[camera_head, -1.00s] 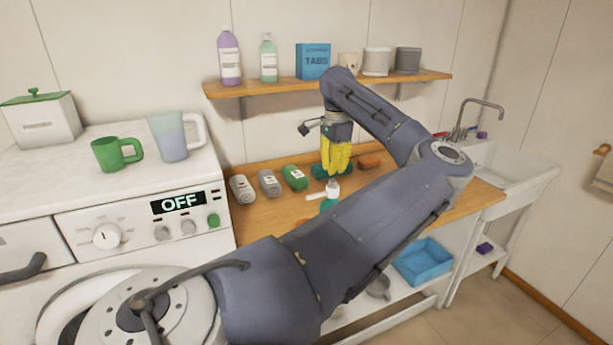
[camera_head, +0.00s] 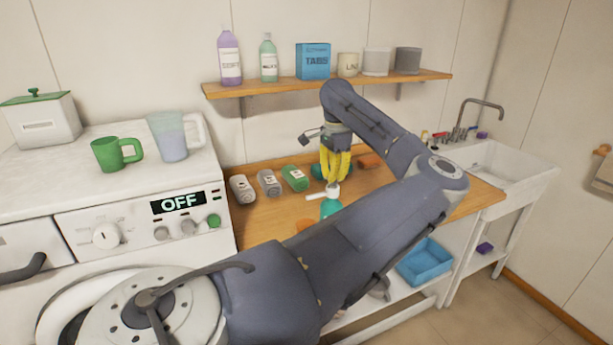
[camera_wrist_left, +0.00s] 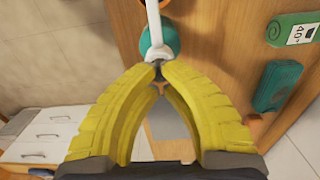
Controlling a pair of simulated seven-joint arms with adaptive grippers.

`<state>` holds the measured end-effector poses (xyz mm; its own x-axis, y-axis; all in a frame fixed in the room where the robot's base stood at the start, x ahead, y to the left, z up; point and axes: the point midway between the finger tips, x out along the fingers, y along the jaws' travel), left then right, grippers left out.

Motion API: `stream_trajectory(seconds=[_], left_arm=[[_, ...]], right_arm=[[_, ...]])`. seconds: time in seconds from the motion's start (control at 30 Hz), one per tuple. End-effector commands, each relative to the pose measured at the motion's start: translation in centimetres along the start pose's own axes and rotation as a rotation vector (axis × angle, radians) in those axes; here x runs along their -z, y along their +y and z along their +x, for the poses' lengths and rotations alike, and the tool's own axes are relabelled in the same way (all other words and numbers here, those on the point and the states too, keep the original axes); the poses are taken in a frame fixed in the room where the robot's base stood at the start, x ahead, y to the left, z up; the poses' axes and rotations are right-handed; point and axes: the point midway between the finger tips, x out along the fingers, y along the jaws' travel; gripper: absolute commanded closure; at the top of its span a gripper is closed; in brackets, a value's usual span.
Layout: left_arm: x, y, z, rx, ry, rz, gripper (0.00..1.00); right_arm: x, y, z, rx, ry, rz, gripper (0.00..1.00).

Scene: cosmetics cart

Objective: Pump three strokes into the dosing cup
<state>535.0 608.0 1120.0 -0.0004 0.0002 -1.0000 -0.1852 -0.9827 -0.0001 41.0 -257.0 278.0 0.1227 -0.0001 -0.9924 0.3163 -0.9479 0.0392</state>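A teal pump bottle (camera_head: 331,209) with a white pump head (camera_head: 322,194) stands upright on the wooden counter, its spout to the left. My forearm hides its lower part. My left gripper (camera_head: 334,182) points down just above the pump head, its yellow fingertips together. In the left wrist view the fingertips (camera_wrist_left: 158,72) meet beside the white pump (camera_wrist_left: 154,22), with the teal bottle (camera_wrist_left: 168,40) beyond. I cannot tell whether they touch the pump. An orange thing (camera_head: 304,225) shows partly behind my arm; I cannot tell if it is the dosing cup. My right gripper is out of view.
Grey and green rolled towels (camera_head: 294,178) lie left of the bottle. A teal item (camera_head: 318,172) and an orange item (camera_head: 370,160) lie behind. A washing machine (camera_head: 140,222) stands left, a sink (camera_head: 495,163) right, and a shelf (camera_head: 270,88) hangs above.

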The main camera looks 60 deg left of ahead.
Motion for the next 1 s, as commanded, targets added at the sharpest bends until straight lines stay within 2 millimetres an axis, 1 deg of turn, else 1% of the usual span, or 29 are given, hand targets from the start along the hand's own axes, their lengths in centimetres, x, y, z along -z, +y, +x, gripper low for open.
stream_trajectory(seconds=[0.73,1.0], left_arm=[[0.0,0.0,2.2,0.0,0.0,0.0,1.0],[0.0,0.0,2.2,0.0,0.001,0.0,1.0]], right_arm=[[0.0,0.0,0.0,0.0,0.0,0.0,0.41],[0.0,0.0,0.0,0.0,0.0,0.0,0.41]])
